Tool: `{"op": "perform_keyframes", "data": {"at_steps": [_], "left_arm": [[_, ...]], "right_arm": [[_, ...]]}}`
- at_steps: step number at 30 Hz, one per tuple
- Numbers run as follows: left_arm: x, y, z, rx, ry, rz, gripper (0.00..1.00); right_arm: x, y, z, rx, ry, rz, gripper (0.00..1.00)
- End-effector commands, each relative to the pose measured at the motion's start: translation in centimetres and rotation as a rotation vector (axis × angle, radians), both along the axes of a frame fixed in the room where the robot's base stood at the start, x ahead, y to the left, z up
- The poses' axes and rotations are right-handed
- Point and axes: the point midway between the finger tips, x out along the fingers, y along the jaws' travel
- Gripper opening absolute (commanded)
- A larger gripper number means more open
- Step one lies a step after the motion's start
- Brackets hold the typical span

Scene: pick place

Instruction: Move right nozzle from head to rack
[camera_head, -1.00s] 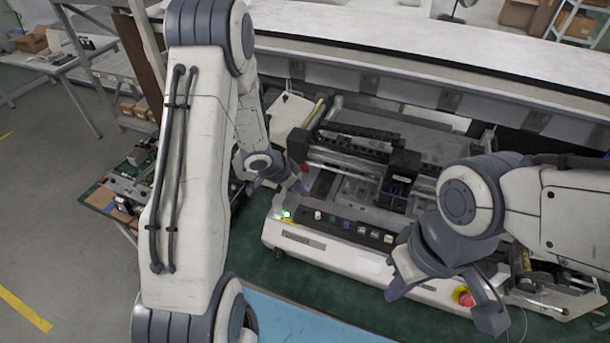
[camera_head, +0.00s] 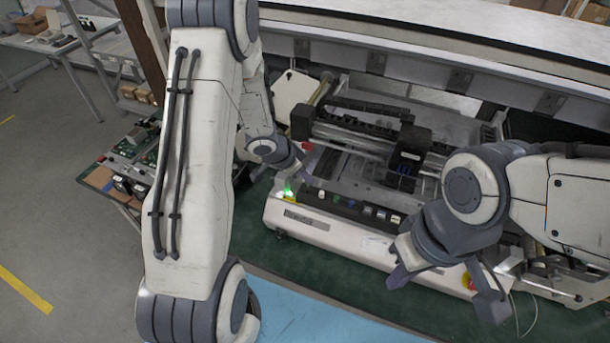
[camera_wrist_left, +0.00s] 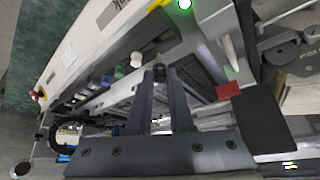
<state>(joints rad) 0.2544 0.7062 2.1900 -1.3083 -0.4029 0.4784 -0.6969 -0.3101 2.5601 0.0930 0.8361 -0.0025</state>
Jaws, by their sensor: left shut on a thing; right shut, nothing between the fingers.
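My left gripper (camera_head: 304,168) is low over the front left of the machine, close to the left end of the nozzle rack (camera_head: 350,206). In the left wrist view its fingers (camera_wrist_left: 160,76) are shut on a small dark nozzle (camera_wrist_left: 159,71), mostly hidden between the fingertips. I cannot tell whether it touches the rack. The rack shows a white nozzle (camera_wrist_left: 136,60), a green one (camera_wrist_left: 119,72) and several others. The dark head (camera_head: 406,160) with blue parts stands to the right.
The white machine (camera_head: 300,222) stands on a green surface, with a lit green lamp (camera_head: 289,193) at its front left. A red button (camera_head: 468,280) is beside my right gripper. A blue mat (camera_head: 310,322) lies in front. A side table (camera_head: 105,178) holds circuit boards.

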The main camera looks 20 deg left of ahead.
Motion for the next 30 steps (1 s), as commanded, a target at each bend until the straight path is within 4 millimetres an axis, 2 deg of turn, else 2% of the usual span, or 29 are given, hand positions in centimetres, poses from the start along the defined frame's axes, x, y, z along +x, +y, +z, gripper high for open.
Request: {"op": "perform_keyframes", "data": {"at_steps": [7,18,30], "left_arm": [[0.0,0.0,-1.5,0.001,-0.001,0.000,0.00],[0.0,0.0,-3.5,0.000,0.000,0.001,0.00],[0.0,0.0,-4.0,-0.001,-0.001,0.000,0.00]], "right_arm": [[0.0,0.0,-1.8,0.000,0.000,-0.003,0.00],[0.0,0.0,-3.0,0.000,0.000,-0.005,0.00],[0.0,0.0,-3.2,0.000,0.001,-0.006,0.00]]}}
